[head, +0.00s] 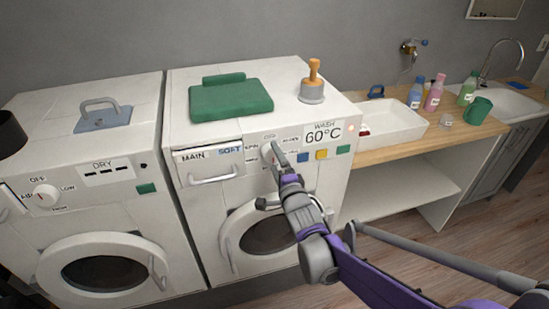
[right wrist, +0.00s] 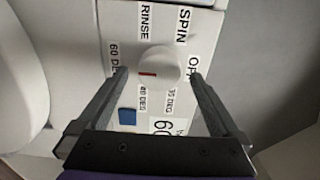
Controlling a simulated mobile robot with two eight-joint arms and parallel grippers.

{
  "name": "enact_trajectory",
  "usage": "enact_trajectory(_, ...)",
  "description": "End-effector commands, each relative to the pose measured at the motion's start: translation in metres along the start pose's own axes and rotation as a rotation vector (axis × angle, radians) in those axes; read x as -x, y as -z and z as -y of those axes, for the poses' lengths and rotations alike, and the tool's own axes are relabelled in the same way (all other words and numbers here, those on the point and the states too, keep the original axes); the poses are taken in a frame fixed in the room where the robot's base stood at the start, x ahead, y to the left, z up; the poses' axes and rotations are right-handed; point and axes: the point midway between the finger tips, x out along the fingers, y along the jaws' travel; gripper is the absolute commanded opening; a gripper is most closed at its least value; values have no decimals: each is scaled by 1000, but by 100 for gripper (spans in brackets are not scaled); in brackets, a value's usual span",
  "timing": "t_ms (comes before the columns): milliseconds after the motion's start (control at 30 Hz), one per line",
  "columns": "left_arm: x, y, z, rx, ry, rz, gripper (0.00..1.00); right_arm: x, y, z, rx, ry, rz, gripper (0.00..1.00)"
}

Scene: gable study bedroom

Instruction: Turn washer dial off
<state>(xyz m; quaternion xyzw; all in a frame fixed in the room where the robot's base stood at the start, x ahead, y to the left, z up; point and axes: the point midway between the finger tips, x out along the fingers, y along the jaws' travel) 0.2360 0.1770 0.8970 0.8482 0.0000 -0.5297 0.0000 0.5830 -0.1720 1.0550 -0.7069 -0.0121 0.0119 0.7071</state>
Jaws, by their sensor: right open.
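The washer (head: 230,220) is the right-hand white machine in the head view, and its display (head: 323,133) reads WASH 60°C. Its dial (head: 267,151) is partly covered by my right gripper (head: 277,155). In the right wrist view the round white dial (right wrist: 159,67) sits between the two fingertips of my right gripper (right wrist: 158,75), which is open. A gap shows on each side of the dial. The dial's red mark faces picture-left, toward the 60 DEG side. The OFF label (right wrist: 194,66) is on the opposite side, partly hidden by a finger. My left gripper is not in view.
A dryer (head: 90,215) with its own dial stands at the left.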

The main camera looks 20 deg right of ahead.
Motion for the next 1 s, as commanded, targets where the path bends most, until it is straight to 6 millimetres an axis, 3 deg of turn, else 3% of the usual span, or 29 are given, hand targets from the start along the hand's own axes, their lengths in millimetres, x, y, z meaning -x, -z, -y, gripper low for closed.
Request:
enact_trajectory(133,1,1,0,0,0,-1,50,-11,0,0,-1,0,0,100)
enact_trajectory(433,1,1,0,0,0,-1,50,-12,0,0,0,0,0,100)
enact_trajectory(900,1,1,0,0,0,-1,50,-12,0,0,0,0,0,15)
enact_trajectory(1000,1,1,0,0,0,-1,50,-12,0,0,2,-1,0,15)
